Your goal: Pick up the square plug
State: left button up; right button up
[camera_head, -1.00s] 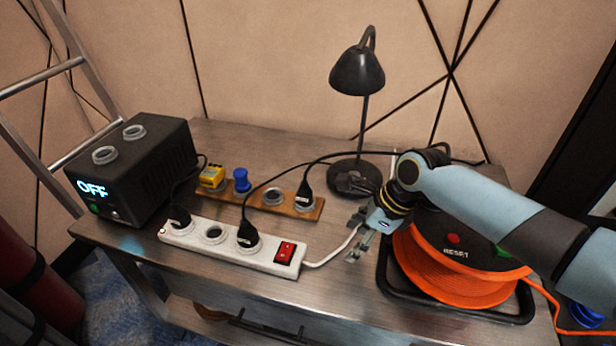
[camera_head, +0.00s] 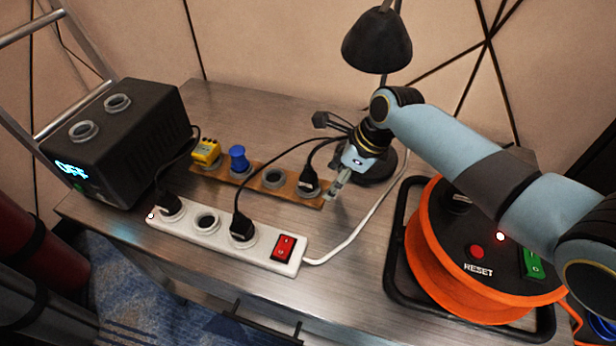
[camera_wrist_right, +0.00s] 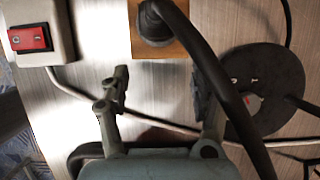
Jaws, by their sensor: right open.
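The yellow, block-shaped plug (camera_head: 206,152), the squarest one in view, stands in the left end of the wooden socket strip (camera_head: 250,178). A round blue plug (camera_head: 238,158) stands beside it. My right gripper (camera_head: 337,186) is open and empty at the strip's right end, close to a black plug (camera_head: 308,182) with a cable. In the right wrist view, that black plug (camera_wrist_right: 154,24) is beyond my spread right fingers (camera_wrist_right: 160,88). A black cable crosses by one finger. The yellow plug is outside that view. My left gripper is not in view.
A white power strip (camera_head: 268,246) with two black plugs and a red switch lies in front. A black OFF box (camera_head: 125,150) stands left. A lamp (camera_head: 377,42) is behind my right gripper, and an orange cable reel (camera_head: 430,270) is at right. Cables cross the table.

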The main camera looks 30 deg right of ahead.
aim_at(311, 171)
jog(key=shift+w+a, duration=0.45)
jog(key=shift+w, duration=0.1)
jog(key=w+a, duration=0.3)
jog(key=shift+w+f, duration=0.15)
jog(key=shift+f, duration=0.45)
grip_shut()
